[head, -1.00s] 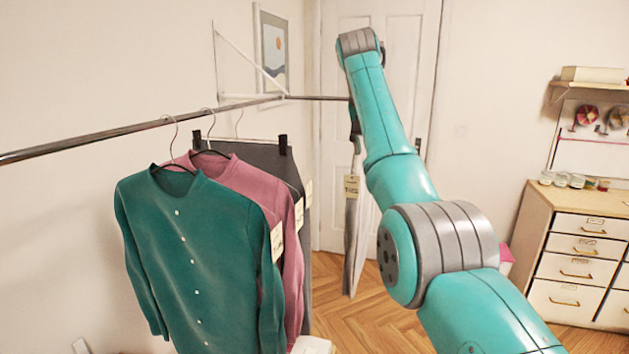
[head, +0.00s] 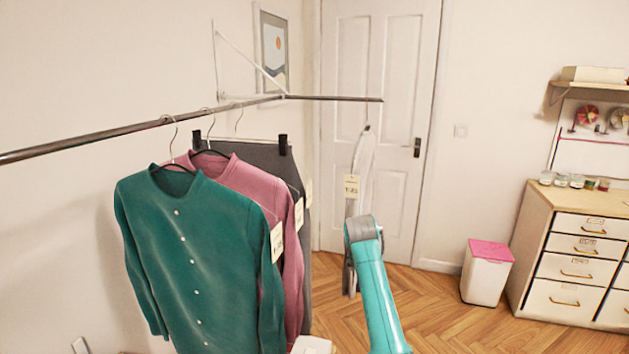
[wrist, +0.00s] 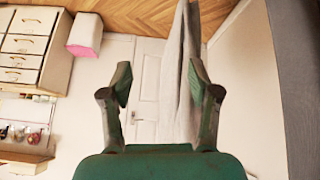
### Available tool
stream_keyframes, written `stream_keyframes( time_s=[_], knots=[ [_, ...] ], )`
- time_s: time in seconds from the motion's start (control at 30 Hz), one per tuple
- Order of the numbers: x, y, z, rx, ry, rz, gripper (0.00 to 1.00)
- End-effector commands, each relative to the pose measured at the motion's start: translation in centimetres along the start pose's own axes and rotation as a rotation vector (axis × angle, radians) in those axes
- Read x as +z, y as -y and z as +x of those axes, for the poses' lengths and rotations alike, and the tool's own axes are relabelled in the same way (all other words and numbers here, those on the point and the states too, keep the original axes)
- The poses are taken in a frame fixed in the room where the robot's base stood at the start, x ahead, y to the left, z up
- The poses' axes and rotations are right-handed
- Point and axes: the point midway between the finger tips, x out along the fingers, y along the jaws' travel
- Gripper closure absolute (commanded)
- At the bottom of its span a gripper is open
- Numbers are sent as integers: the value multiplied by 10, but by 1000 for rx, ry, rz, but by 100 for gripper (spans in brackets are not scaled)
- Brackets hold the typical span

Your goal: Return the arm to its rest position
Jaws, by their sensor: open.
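My gripper (wrist: 160,78) shows in the wrist view with its two green fingers spread wide and nothing held between them. The wrist view is upside down, with the floor at the top. A pale grey hanging garment (wrist: 176,85) appears behind the fingers, nearer the right one; I see no contact. In the head view my teal arm (head: 376,290) is low at the bottom centre, and the gripper itself is hidden there. The grey garment (head: 362,172) with a tag hangs at the rail's far part, just above and behind the arm.
A metal rail (head: 130,130) carries a green shirt (head: 195,255), a pink shirt (head: 255,190) and dark grey clothing (head: 270,160) at left. A pink-lidded white bin (head: 486,275) and drawer cabinet (head: 575,250) stand at right. Wooden floor between is clear.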

Motion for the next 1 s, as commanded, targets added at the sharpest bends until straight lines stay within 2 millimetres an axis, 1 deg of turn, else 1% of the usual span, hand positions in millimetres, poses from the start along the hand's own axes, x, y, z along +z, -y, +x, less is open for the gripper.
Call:
stream_keyframes(
  time_s=[0.03, 0.17, 0.2, 0.27, 0.3, 0.47, 0.5, 0.57, 0.6, 0.67, 0.73, 0.87, 1.0],
  knots=[
    [22, -1, 18, -6, -7, -6, 39],
    [68, -3, 53, -23, -40, -21, 39],
    [82, -4, 62, -29, -51, -25, 39],
    [105, -5, 75, -37, -67, -30, 39],
    [120, -6, 82, -43, -77, -33, 39],
    [182, -12, 107, -65, -119, -48, 39],
    [198, -13, 112, -70, -129, -51, 39],
    [221, -16, 117, -78, -145, -55, 39],
    [236, -18, 120, -84, -156, -57, 39],
    [260, -21, 124, -92, -171, -60, 39],
    [287, -25, 126, -102, -190, -64, 39],
    [337, -33, 125, -117, -225, -71, 39],
    [389, -43, 117, -134, -262, -74, 39]
  ],
)
